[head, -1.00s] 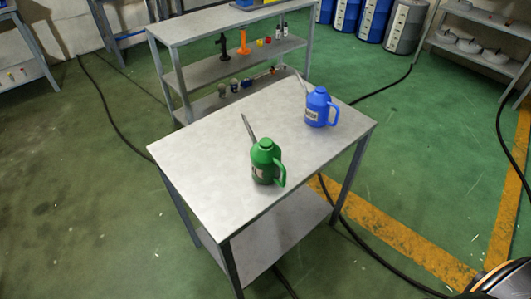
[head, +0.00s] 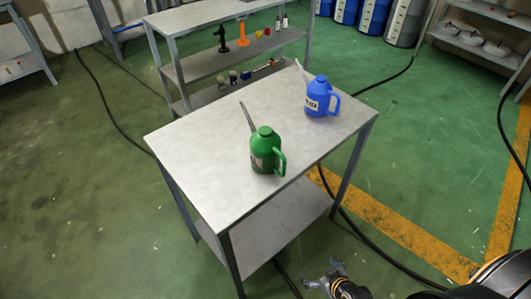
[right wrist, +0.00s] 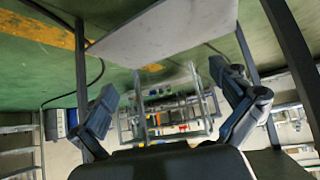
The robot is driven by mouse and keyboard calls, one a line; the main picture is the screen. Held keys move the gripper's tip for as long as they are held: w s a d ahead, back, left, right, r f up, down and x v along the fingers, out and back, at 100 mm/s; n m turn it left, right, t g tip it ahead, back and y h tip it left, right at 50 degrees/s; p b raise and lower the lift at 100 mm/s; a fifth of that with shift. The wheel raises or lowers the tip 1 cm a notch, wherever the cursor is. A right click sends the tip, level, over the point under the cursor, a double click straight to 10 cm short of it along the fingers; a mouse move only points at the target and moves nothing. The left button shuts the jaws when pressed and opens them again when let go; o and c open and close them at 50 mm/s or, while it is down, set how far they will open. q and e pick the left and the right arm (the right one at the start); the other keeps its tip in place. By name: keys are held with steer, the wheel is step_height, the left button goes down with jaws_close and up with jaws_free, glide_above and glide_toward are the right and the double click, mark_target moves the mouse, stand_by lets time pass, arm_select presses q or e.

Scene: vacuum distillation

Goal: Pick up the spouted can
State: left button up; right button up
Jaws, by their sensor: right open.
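A green spouted can (head: 265,150) stands upright near the front edge of the grey table (head: 205,150). Its long spout points up and back-left, and its handle is on the right. A blue spouted can (head: 318,97) stands upright farther back on the right, handle to the right. My right gripper (head: 328,278) is low in front of the table, below its top and apart from both cans. In the right wrist view its two fingers (right wrist: 168,112) are spread wide with nothing between them. Neither can shows clearly in that view. My left gripper is not in view.
The table has a lower shelf (head: 275,230) that looks bare. A shelf unit (head: 195,25) with small bottles and tools stands behind it. Black cables (head: 375,240) run over the green floor. Blue drums (head: 370,15) stand at the back. The tabletop's left half is clear.

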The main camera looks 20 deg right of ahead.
steer(key=w+r+t+y, duration=0.1)
steer(key=w+r+t, duration=0.1)
steer(key=w+r, duration=0.3)
steer(key=w+r+t, duration=0.1)
steer(key=w+r, duration=0.2)
steer(key=r, duration=0.4)
steer(key=n+t+y+b, duration=0.2)
steer(key=t+y, duration=0.2)
steer(key=t, duration=0.2)
glide_toward(275, 156)
steer(key=x, duration=0.2)
steer(key=p+x, duration=0.1)
steer(key=x, duration=0.1)
steer(key=r+p+x, duration=0.1)
steer(key=x, duration=0.2)
steer(key=shift+d, duration=0.3)
steer(key=shift+w+a+f+p, duration=0.2)
steer(key=shift+w+a, duration=0.2)
steer(key=shift+w, duration=0.5)
steer(key=shift+w+a+f+p, duration=0.15)
steer(key=shift+w+a, duration=0.25)
steer(key=shift+w, duration=0.55)
steer(key=shift+w+a+f+p, duration=0.1)
steer(key=shift+w+a+f, duration=0.25)
steer(key=shift+w, duration=0.55)
steer(key=shift+r, duration=0.1)
steer(key=shift+s, duration=0.1)
steer(key=shift+c, duration=0.2)
steer(key=shift+r, duration=0.1)
steer(key=c, duration=1.7)
